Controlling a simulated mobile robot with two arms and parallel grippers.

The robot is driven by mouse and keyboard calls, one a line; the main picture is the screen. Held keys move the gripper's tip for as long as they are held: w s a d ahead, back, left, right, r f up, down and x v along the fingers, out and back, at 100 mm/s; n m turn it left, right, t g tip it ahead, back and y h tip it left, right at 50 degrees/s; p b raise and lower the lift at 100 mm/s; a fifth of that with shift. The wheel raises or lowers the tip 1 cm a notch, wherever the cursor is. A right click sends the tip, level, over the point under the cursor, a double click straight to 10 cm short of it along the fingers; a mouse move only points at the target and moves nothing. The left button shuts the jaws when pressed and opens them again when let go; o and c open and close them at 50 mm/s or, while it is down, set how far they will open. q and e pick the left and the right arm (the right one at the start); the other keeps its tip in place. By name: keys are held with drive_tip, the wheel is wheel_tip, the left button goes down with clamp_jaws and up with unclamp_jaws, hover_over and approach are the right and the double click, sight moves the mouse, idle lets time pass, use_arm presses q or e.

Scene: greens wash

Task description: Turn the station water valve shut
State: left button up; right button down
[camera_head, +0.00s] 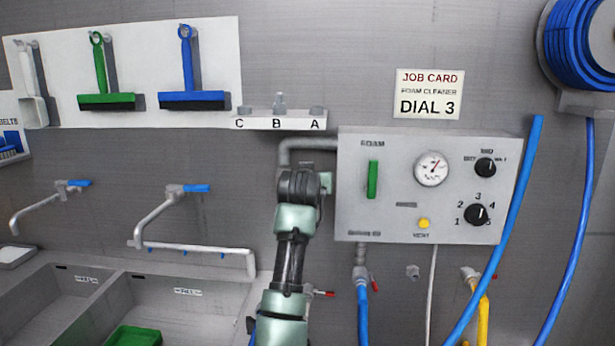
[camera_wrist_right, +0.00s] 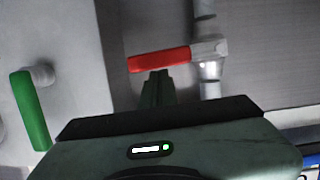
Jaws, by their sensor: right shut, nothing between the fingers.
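The water valve shows in the right wrist view as a red lever (camera_wrist_right: 160,60) on a grey pipe fitting (camera_wrist_right: 209,50). The lever lies across the line of the pipe. My right gripper (camera_wrist_right: 158,78) is shut and empty, with its fingertips right at the lever's edge. I cannot tell whether they touch it. In the head view my right gripper (camera_head: 304,178) is up against the pipe left of the control panel (camera_head: 390,228), and my wrist hides the lever. My left gripper is not in view.
A green handle (camera_head: 372,180) stands on the panel close to my wrist, and shows in the wrist view (camera_wrist_right: 28,110). A gauge (camera_head: 432,168) and a dial (camera_head: 476,214) are further right. Blue hose (camera_head: 512,230) hangs there. Sinks (camera_head: 185,295) lie at lower left.

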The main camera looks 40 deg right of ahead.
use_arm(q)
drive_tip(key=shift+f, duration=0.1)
use_arm(e)
drive_tip(key=shift+d+f+m, duration=0.1)
drive_tip(key=shift+f+m, duration=0.2)
idle(0.3)
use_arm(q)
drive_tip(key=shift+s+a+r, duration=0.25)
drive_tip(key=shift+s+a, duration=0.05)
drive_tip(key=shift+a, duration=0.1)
use_arm(e)
drive_tip(key=s+a+r, duration=0.6)
drive_tip(key=a, duration=0.1)
drive_tip(key=shift+s+a+r, duration=0.2)
drive_tip(key=shift+r, duration=0.05)
